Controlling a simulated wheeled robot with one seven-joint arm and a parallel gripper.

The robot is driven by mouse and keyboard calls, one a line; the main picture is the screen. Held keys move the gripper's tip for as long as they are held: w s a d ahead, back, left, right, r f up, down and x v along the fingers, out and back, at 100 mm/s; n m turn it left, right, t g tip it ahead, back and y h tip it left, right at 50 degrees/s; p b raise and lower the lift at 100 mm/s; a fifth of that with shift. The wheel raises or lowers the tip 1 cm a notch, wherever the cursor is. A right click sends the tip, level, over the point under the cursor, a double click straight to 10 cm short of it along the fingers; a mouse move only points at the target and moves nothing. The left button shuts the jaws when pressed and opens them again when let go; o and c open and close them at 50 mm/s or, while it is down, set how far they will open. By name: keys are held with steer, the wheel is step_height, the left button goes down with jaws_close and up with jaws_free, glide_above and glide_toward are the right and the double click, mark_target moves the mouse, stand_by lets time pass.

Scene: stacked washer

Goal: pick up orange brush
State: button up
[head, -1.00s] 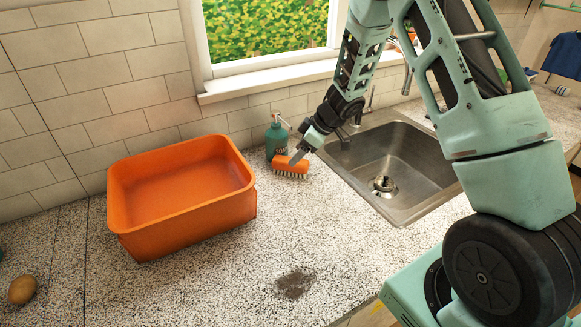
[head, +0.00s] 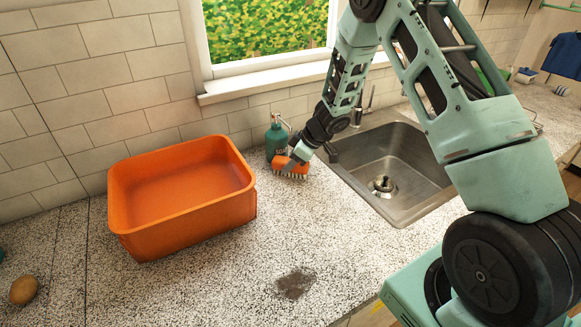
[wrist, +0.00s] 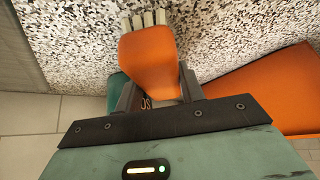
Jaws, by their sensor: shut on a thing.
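The orange brush (head: 291,168) has an orange body and pale bristles. In the head view it is at the counter's back, in front of the teal soap bottle and left of the sink. My gripper (head: 293,160) is on the brush from above and is shut on it. In the wrist view the brush (wrist: 149,65) lies between my gripper's two dark fingers (wrist: 155,95), its bristles toward the top of the picture. I cannot tell whether the bristles touch the counter.
The teal soap bottle (head: 275,138) stands right behind the brush. A large orange tub (head: 185,225) is to the left. The steel sink (head: 395,190) is to the right. A brown potato-like object (head: 23,290) lies far left. The speckled counter (head: 215,285) in front is mostly clear, with a dark stain.

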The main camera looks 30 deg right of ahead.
steer(key=shift+s+d+r, duration=0.25)
steer(key=shift+d+r, duration=0.1)
steer(key=shift+r, duration=0.05)
steer(key=s+d+r+b, duration=0.1)
steer(key=s+d+r, duration=0.6)
steer(key=s+d, duration=0.2)
steer(key=shift+s, duration=0.25)
steer(key=shift+d+r, duration=0.1)
steer(key=o, duration=0.3)
steer(key=shift+c, duration=0.6)
steer(key=shift+d, duration=0.15)
